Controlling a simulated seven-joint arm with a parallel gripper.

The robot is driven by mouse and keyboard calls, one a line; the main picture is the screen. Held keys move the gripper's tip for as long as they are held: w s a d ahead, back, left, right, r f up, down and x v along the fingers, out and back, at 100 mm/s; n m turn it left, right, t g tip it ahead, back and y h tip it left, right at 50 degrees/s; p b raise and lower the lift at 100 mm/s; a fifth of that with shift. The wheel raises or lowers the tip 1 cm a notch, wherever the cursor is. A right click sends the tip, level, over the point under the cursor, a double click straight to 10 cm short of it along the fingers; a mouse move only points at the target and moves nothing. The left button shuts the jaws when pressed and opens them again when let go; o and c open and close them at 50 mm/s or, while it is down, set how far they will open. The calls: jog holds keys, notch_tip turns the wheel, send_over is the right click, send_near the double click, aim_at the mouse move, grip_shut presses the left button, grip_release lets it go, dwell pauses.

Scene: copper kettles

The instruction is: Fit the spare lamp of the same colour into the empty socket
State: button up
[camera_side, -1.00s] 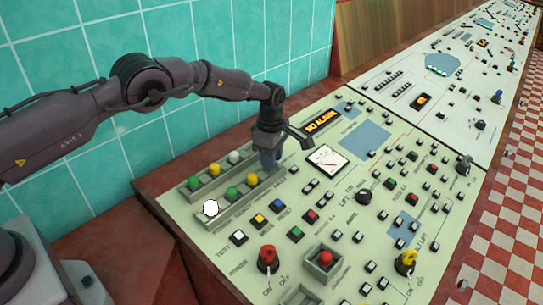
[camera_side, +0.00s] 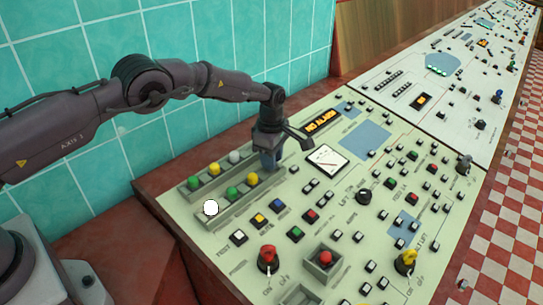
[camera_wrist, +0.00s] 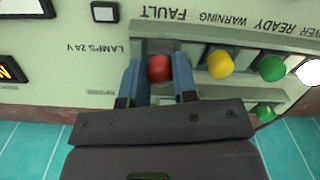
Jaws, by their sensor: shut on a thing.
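My gripper (camera_side: 270,162) points down at the far right end of the front lamp row. In the wrist view its two blue fingers (camera_wrist: 159,62) are shut on a red lamp (camera_wrist: 159,70), one on each side. The red lamp lies in line with the front row, beside the "FAULT" label. That row also holds a white lamp (camera_side: 210,208), a green lamp (camera_side: 232,193) and a yellow lamp (camera_side: 252,180). The socket is hidden under the lamp and fingers, so I cannot tell how deep the lamp sits.
The rear rack holds a green lamp (camera_side: 194,183), a yellow lamp (camera_side: 214,169) and a white lamp (camera_side: 234,157). A lit "NO ALARM" display (camera_side: 321,122) and a dial meter (camera_side: 327,160) lie right of my gripper. Buttons and switches crowd the panel in front.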

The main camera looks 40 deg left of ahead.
jog(key=shift+f, duration=0.65)
jog(key=o, duration=1)
jog(key=shift+r, duration=4)
